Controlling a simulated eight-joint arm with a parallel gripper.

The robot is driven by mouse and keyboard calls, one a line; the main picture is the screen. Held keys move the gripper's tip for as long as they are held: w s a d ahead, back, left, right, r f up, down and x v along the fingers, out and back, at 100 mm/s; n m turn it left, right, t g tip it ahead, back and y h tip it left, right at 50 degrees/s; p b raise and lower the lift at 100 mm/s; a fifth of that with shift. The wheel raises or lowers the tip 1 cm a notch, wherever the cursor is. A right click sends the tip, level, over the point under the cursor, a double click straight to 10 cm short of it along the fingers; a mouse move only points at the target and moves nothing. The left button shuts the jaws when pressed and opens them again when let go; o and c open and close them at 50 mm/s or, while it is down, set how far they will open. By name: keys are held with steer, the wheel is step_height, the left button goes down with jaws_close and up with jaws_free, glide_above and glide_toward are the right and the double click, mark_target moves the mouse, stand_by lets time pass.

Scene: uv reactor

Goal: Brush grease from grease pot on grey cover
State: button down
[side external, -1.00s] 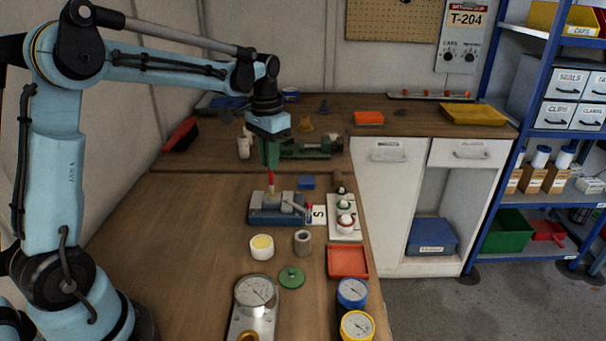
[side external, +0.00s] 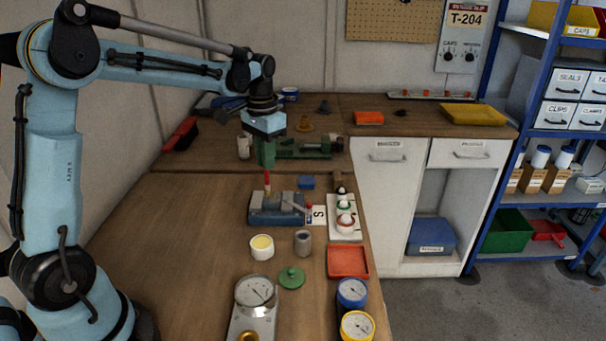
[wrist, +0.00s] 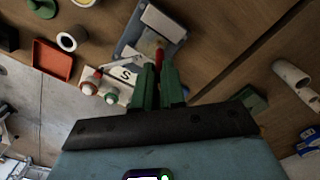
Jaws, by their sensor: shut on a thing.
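My gripper (side external: 267,164) has green fingers and is shut on a brush with a red handle (side external: 267,182). The brush points down, and its tip is at the grey part (side external: 291,201) on a blue fixture (side external: 276,217). I cannot tell whether the tip touches. In the wrist view the red handle (wrist: 160,55) extends from between the fingers (wrist: 160,80) toward the grey plate on the blue fixture (wrist: 176,30). The grease pot (side external: 262,252), white with a yellow filling, stands open in front of the fixture.
A grey cylinder (side external: 303,243), green lid (side external: 292,278) and orange-red tray (side external: 348,262) stand nearby. A white tray (side external: 347,235) with knobbed pieces is right of the fixture. Gauges (side external: 352,292) are at the front. The table's left side is clear.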

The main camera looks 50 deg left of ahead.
steer(key=shift+s+d, duration=0.7)
steer(key=shift+d, duration=0.05)
stand_by(0.9)
steer(key=shift+w+d, duration=0.75)
stand_by(0.9)
steer(key=shift+w+a, duration=0.1)
steer(key=shift+a, duration=0.05)
stand_by(0.3)
steer(key=shift+w+a, duration=0.15)
steer(key=shift+w+a, duration=0.5)
stand_by(1.0)
steer(key=shift+s+a, duration=0.75)
stand_by(0.9)
steer(key=shift+s+d, duration=0.5)
steer(key=shift+d, duration=0.05)
stand_by(0.5)
